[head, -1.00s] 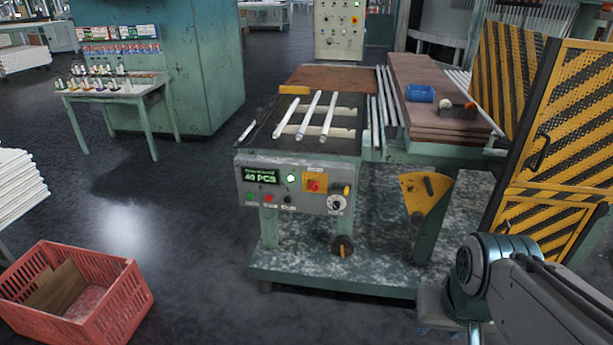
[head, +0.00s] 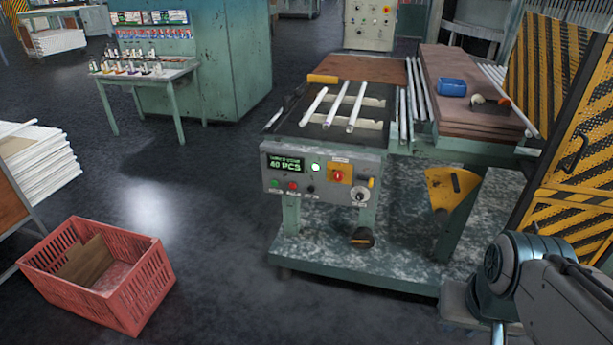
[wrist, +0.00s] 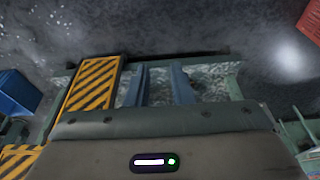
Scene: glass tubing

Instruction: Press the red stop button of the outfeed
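The outfeed's grey control panel (head: 325,190) faces me in the middle of the head view. On its lower left a small red button (head: 293,186) sits between a green button (head: 275,184) and a black one (head: 311,188). A separate red control (head: 338,175) is on a yellow plate to their right. The panel display reads 40 PCS and a lamp beside it is lit. In the wrist view my gripper's two fingers (wrist: 161,85) stand apart with nothing between them. The head view shows part of my arm at lower right, well apart from the panel; the gripper is hidden there.
White tubes (head: 338,106) lie on the outfeed top. A yellow quadrant lever plate (head: 452,187) and striped yellow guard (head: 570,130) stand to the right. A red crate (head: 100,275) is on the floor at lower left. Floor between crate and machine is clear.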

